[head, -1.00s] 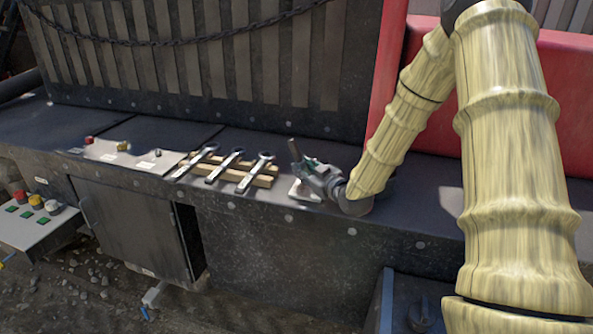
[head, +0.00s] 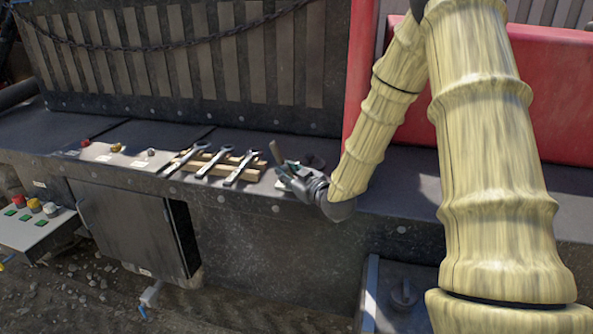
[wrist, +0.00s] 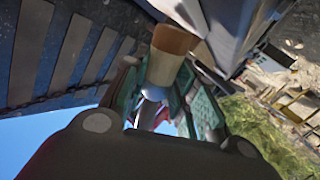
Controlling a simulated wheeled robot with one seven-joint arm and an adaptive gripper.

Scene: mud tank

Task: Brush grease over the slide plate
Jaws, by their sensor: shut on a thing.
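My gripper (head: 285,172) is low over the dark deck, just right of the wrenches. It is shut on a brush-like tool, whose brown wooden end (head: 275,153) sticks up and leans left. In the wrist view my gripper's green-padded fingers (wrist: 160,95) close around this tool; its tan and brown end (wrist: 172,42) points away and a shiny metal part sits between the pads. A small pale patch (head: 282,186), perhaps the slide plate's edge, shows under my gripper, which hides the rest. I cannot tell whether the tool touches it.
Several wrenches (head: 243,168) lie across wooden strips left of my gripper. A small dark object (head: 313,160) lies behind it. A slatted wall (head: 200,60) stands behind, with a red panel (head: 550,110) to the right. A button box (head: 35,220) is at far left.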

